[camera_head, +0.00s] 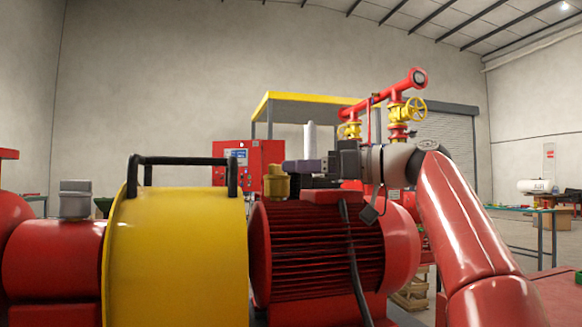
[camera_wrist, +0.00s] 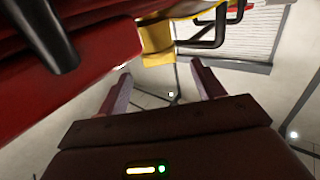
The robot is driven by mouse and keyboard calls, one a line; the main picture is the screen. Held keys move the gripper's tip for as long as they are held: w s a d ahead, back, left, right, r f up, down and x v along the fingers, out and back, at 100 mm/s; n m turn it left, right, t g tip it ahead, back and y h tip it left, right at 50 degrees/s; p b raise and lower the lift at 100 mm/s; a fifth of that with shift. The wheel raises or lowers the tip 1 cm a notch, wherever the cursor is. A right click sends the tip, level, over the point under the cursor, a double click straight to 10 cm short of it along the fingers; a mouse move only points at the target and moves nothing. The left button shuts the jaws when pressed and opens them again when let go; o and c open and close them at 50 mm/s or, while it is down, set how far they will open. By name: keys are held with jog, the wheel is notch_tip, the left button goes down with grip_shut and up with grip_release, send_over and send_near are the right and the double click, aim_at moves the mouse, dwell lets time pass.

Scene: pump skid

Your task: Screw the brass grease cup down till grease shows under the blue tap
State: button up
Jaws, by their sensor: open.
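A brass-coloured cup (camera_head: 276,184), which looks like the grease cup, stands upright at the left top of the red ribbed motor (camera_head: 315,250) in the head view. My gripper (camera_head: 289,166) reaches in from the right, level, its fingertips beside the cup's top; I cannot tell whether they touch it. In the wrist view my gripper (camera_wrist: 160,70) has its two fingers wide apart with nothing gripped between them. A yellow patch (camera_wrist: 157,42) shows beyond the fingers there; I cannot tell whether it is the cup or the guard. I see no blue tap and no grease.
A yellow guard (camera_head: 180,245) with a black handle (camera_head: 180,161) stands left of the motor. A grey box (camera_head: 75,199) tops the red housing further left. A red control cabinet (camera_head: 262,155) and red pipes with a yellow handwheel (camera_head: 415,107) stand behind.

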aim_at(280, 168)
jog(key=shift+x, duration=1.85)
jog(key=c, duration=1)
